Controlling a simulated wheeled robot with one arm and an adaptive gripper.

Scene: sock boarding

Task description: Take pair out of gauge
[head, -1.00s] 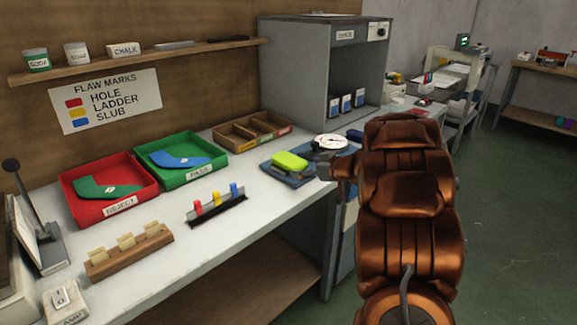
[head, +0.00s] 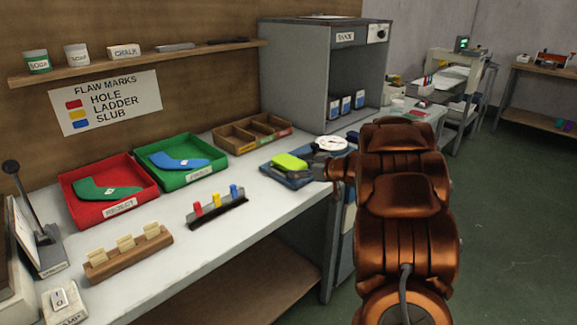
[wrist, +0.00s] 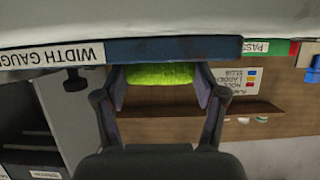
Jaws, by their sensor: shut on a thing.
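The pair is a lime-green folded bundle (head: 288,161) lying at the blue width gauge (head: 291,183), which has a white round dial (head: 331,143) behind it. My gripper (head: 312,166) is at the right side of the pair, low over the bench, and its fingers are small and partly hidden in the head view. In the wrist view, which is upside down, the green pair (wrist: 160,74) sits between the two fingers of my gripper (wrist: 161,88), which is shut on it. The gauge's blue edge with its label (wrist: 175,50) runs right beside the pair.
A red reject tray (head: 128,205) and a green pass tray (head: 190,180) each hold a sock-shaped piece. A wooden divided box (head: 235,140), a marker rack (head: 217,211) and a grey cabinet (head: 300,80) stand near.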

